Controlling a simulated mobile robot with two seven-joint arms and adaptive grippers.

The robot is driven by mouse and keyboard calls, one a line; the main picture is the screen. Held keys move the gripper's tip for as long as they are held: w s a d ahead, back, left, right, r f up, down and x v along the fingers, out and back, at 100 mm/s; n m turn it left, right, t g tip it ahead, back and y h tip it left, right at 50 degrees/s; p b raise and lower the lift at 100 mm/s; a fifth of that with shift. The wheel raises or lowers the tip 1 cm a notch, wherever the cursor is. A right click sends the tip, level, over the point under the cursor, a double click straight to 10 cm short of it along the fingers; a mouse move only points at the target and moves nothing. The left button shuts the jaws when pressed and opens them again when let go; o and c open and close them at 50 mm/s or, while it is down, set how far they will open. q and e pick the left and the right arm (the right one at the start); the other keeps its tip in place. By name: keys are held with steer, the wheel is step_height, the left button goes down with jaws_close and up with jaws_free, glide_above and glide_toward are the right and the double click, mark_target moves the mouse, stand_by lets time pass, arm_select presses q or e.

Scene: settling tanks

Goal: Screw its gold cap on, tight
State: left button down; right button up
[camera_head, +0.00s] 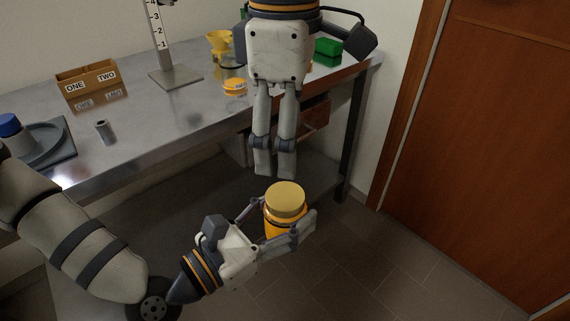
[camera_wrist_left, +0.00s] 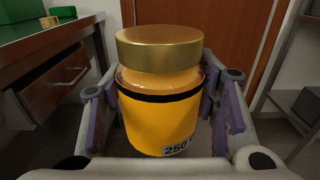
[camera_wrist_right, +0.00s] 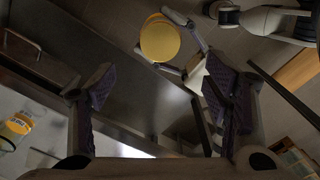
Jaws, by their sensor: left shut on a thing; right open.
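An amber jar with a black band and a "250" label (camera_wrist_left: 160,122) stands upright in my left gripper (camera_head: 277,232), which is shut around its body, off the bench. The gold cap (camera_head: 285,196) sits level on the jar's mouth; how tight it is cannot be told. The cap also shows in the left wrist view (camera_wrist_left: 160,46) and, from above, in the right wrist view (camera_wrist_right: 160,40). My right gripper (camera_head: 275,172) points down, open and empty, with its fingertips above and slightly behind the cap, apart from it. The jar's threads are hidden.
The steel bench (camera_head: 190,122) holds a ONE/TWO box (camera_head: 90,85), a grey cylinder (camera_head: 104,131), a scale stand (camera_head: 175,75), a yellow funnel (camera_head: 219,42), an orange-lidded jar (camera_head: 235,86) and a green box (camera_head: 327,46). A wooden door (camera_head: 490,130) is at right. The floor in front is clear.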

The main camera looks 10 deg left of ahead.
steer(key=shift+r, duration=1)
